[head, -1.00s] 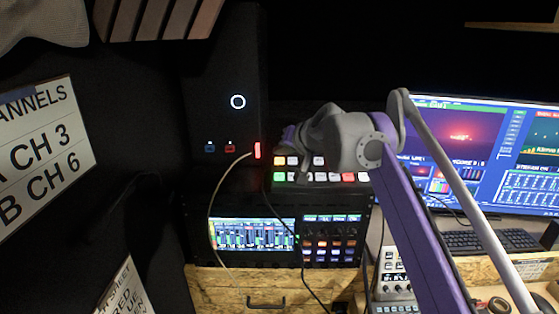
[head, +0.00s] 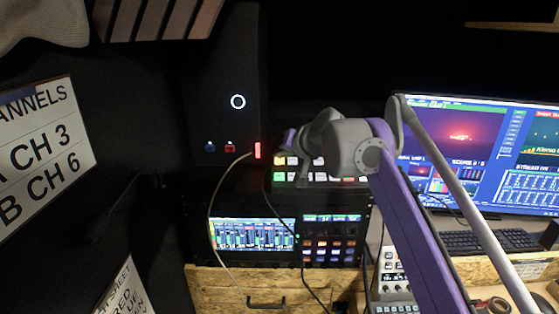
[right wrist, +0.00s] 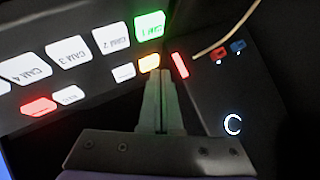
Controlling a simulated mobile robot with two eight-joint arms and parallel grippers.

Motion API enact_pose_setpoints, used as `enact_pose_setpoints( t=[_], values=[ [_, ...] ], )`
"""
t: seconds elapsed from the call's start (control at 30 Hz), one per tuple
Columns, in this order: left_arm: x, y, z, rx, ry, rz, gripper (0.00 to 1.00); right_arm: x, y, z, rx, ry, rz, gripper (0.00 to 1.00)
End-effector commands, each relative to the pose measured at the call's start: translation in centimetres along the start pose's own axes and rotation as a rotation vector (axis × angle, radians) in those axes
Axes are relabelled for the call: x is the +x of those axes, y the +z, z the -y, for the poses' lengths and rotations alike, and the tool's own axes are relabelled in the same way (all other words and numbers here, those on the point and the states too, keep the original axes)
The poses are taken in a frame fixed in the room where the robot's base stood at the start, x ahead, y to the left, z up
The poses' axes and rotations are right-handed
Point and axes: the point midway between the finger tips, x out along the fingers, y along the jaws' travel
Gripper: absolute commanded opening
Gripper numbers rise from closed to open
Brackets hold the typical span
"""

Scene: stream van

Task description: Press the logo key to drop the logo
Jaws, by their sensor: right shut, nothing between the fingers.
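I cannot read which one is the logo key. My right gripper (right wrist: 158,78) is shut and empty, its tips right at the amber key's near edge; contact is unclear. In the head view, my right wrist hides part of the panel. My left gripper is not in view.
Monitors (head: 480,150) and a keyboard (head: 487,241) are at the right.

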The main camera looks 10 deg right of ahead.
Motion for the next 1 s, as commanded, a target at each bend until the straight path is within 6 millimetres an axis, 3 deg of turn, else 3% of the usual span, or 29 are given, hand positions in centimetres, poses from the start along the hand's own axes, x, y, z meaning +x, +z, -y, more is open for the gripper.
enact_pose_setpoints(
  t=[1.0],
  values=[
    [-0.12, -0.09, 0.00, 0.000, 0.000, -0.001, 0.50, 0.35, 0.23, -0.24, 0.000, 0.000, 0.000, 0.00]
  ],
)
